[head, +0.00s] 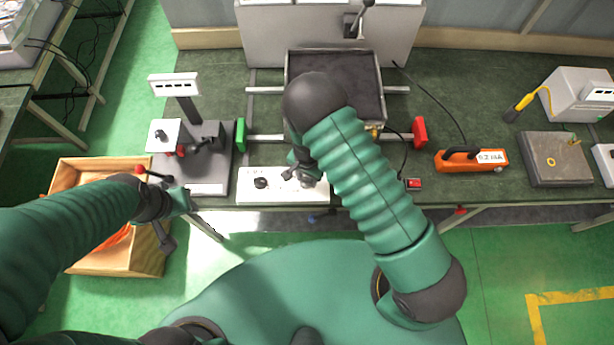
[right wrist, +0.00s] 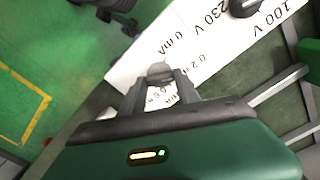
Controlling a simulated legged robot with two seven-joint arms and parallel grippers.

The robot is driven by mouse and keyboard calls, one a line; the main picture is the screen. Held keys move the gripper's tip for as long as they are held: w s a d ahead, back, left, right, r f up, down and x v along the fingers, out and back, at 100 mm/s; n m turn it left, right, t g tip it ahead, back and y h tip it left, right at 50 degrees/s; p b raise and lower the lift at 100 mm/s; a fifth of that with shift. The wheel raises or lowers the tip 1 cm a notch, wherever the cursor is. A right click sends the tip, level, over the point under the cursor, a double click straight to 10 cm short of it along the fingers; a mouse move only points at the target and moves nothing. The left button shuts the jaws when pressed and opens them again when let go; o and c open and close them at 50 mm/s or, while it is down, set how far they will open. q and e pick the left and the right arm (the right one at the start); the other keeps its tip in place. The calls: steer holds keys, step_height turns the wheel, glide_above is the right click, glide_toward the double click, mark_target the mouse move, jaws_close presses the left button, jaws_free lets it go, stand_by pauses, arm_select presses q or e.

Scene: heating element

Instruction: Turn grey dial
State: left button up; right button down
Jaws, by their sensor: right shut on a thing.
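A white control panel (head: 283,198) lies along the front edge of the green bench. It carries a black dial (head: 261,183) on its left part, which also shows in the right wrist view (right wrist: 243,7). The grey dial (right wrist: 159,71) sits between my right gripper's fingertips. My right gripper (right wrist: 160,80) is shut on it, above printed "0 mA" and "0.2 mA" marks. In the head view my right gripper (head: 298,174) is partly covered by my arm, and the grey dial is hard to make out. My left gripper (head: 180,202) hangs left of the panel, away from it; its jaws are unclear.
A black tray (head: 335,75) on rails stands behind the panel, between a green block (head: 240,135) and a red block (head: 420,132). A test stand (head: 208,180) is left of the panel. A wooden crate (head: 85,262) stands on the floor.

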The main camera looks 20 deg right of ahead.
mark_target(306, 180)
steer(key=c, duration=1.2)
jaws_free()
steer(key=shift+s+a+f, duration=0.1)
steer(key=shift+s+a, duration=0.05)
steer(key=o, duration=0.3)
step_height(306, 180, up, 17)
steer(key=shift+f+b, duration=0.1)
steer(key=shift+b, duration=0.7)
